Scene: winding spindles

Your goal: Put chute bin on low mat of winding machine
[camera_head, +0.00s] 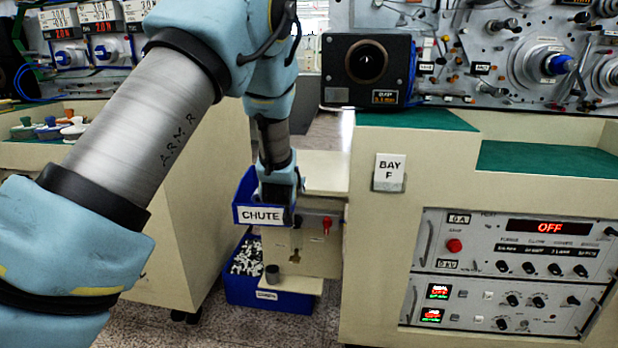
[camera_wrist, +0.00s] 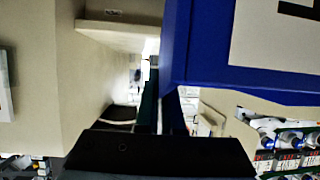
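The chute bin (camera_head: 260,215) is a blue open bin with a white CHUTE label, in the gap left of the bay F machine. My gripper (camera_head: 284,196) is at its right side, fingers pointing down. In the wrist view the bin (camera_wrist: 245,78) fills the upper right, close against the narrow-set fingers (camera_wrist: 163,105). The fingers look shut on its wall, though the contact is partly hidden. The bin appears raised above the floor. The low mat (camera_head: 545,158) is the green recessed surface on the right of the winding machine (camera_head: 378,240), and it is bare.
A higher green mat (camera_head: 420,119) adjoins a black boxed unit (camera_head: 368,70). Below the chute bin stands another blue bin (camera_head: 245,290) holding white parts. A cream box (camera_head: 318,235) with a red knob is beside it. The BAY F sign (camera_head: 390,172) is on the machine's front.

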